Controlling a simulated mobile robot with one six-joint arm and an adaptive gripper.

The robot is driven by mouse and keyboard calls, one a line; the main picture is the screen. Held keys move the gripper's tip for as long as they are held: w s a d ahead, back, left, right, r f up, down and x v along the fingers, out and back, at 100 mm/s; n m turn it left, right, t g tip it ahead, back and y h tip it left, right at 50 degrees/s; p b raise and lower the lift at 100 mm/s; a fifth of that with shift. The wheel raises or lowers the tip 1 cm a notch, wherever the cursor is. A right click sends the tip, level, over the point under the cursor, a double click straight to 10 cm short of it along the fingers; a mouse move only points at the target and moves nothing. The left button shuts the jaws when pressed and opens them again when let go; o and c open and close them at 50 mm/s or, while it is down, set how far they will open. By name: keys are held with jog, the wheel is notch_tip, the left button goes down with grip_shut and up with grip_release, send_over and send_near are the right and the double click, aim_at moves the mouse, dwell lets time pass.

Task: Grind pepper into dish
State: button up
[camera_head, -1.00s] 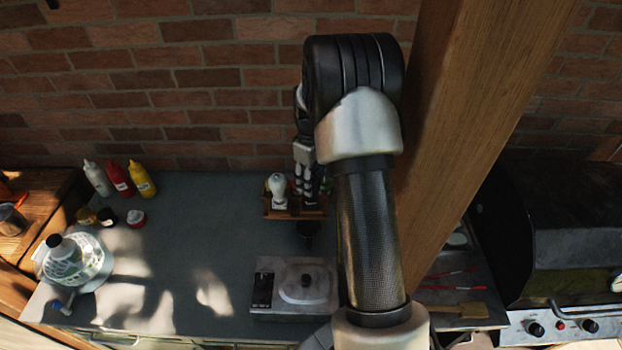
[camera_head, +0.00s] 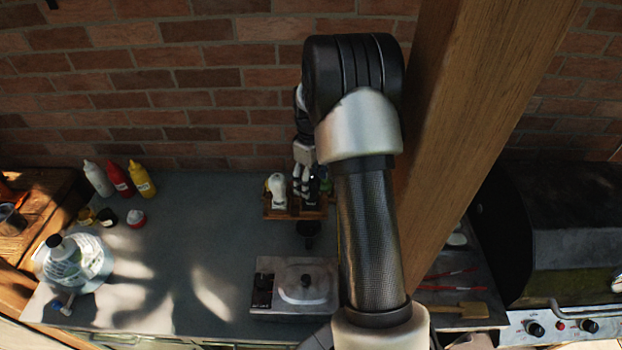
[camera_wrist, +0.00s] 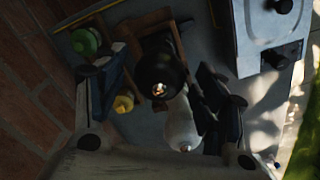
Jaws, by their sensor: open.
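My gripper (camera_head: 303,190) is low over a small wooden rack (camera_head: 285,213) at the back of the counter. In the wrist view, my gripper (camera_wrist: 156,85) is open, with its fingers on either side of a black grinder (camera_wrist: 158,65) with a shiny metal top. A white grinder (camera_wrist: 181,125) stands beside the black one, also between the fingers; it shows in the head view too (camera_head: 277,190). Whether a finger touches either grinder is unclear.
A green-topped container (camera_wrist: 85,41) and a yellow-topped one (camera_wrist: 123,103) crowd the left finger. The brick wall (camera_head: 215,110) is close behind. Sauce bottles (camera_head: 120,180) stand at left, a wooden post (camera_head: 475,130) at right. The counter's middle (camera_head: 200,235) is clear.

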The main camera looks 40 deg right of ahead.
aim_at(311, 178)
notch_tip(311, 178, up, 12)
dwell(0.5)
dwell(0.3)
